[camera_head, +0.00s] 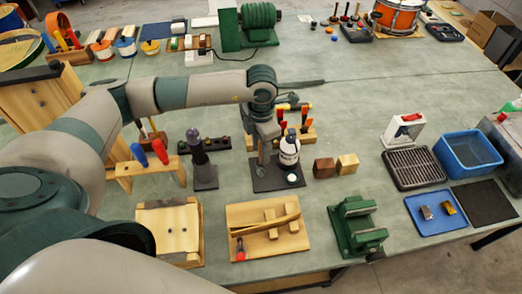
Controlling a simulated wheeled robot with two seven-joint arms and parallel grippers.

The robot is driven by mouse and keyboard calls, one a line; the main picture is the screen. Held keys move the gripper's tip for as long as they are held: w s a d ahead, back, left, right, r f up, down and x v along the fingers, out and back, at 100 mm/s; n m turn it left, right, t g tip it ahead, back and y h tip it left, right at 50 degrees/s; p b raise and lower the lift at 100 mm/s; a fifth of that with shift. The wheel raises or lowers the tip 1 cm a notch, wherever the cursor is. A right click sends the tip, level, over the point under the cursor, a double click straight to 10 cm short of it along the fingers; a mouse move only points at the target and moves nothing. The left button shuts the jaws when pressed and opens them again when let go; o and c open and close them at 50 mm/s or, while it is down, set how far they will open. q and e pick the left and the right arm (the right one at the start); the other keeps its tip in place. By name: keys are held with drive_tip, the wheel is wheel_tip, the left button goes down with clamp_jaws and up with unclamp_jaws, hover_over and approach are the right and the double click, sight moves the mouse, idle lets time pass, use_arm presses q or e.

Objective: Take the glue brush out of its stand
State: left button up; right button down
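My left gripper (264,152) points down over a dark flat base (268,184), just left of a white bottle (289,151) with a dark top and a label. A small round white thing (291,178) sits in front of the bottle. I cannot clearly make out the glue brush; the gripper and wrist may hide it. The fingers are small and seen edge-on, so I cannot tell whether they are open or hold something. A dark upright tool (196,145) stands in a grey block (205,178) further left; I cannot tell what it is. My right gripper is out of view.
A wooden rack (124,170) with blue and red handles stands left. Another rack (304,134) with coloured handles stands behind the bottle. Wooden blocks (324,167) lie to the right, a green vise (356,228) in front.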

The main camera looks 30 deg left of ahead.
use_arm(q)
drive_tip(key=c, duration=0.9)
drive_tip(key=shift+r, duration=0.15)
